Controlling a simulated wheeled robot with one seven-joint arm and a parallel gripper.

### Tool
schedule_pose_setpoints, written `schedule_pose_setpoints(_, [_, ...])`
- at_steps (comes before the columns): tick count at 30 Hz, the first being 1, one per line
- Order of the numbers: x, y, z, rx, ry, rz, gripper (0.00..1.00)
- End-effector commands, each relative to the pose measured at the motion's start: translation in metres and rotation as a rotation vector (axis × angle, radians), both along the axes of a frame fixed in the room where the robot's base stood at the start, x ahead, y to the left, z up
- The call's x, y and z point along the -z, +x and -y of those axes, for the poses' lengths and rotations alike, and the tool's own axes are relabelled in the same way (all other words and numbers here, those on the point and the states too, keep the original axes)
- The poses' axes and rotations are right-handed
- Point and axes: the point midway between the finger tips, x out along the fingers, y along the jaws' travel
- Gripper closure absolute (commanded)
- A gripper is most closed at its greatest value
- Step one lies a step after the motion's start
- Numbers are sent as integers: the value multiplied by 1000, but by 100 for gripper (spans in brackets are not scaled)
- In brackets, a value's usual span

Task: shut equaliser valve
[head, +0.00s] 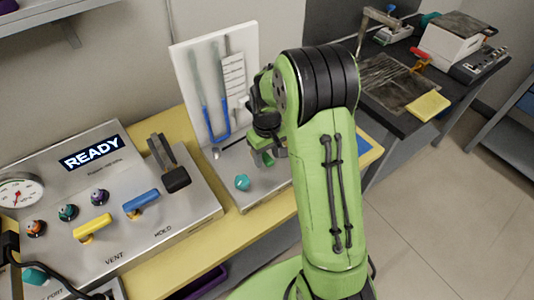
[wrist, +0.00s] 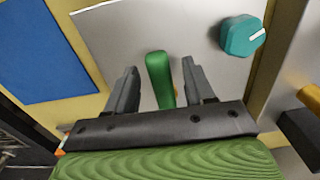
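A green lever handle (wrist: 159,75), which looks like the equaliser valve, stands on a light grey panel (wrist: 195,25) in the wrist view. My gripper (wrist: 160,72) is open, with one dark finger on each side of the handle. Gaps show between handle and fingers; I cannot tell how deep the handle reaches between them. A teal knob (wrist: 243,36) with a white mark sits to the right. In the head view my gripper (head: 262,157) is over the manometer base, behind the teal knob (head: 242,183). The green lever is hidden there by my gripper and arm.
The white manometer board (head: 187,60) with blue liquid in its tube stands behind my gripper. The control console (head: 150,200) at left has a yellow lever (head: 93,227), a blue lever (head: 142,201) and a lit READY display (head: 91,152). A dark bench (head: 400,120) is at right.

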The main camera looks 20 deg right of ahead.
Motion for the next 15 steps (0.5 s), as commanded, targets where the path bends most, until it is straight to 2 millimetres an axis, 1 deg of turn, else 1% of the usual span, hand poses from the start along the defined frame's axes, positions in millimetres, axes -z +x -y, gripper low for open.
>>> schedule_pose_setpoints(4, [-2, 0, 0, 0, 0, -1, 47])
schedule_pose_setpoints(5, [-5, 0, 0, 0, 0, 0, 47])
schedule_pose_setpoints(7, [-16, 0, 0, -1, -1, 2, 47])
schedule_pose_setpoints(11, [-51, 1, 0, 0, -1, 5, 47])
schedule_pose_setpoints(15, [-92, 1, 0, 0, -1, 5, 47])
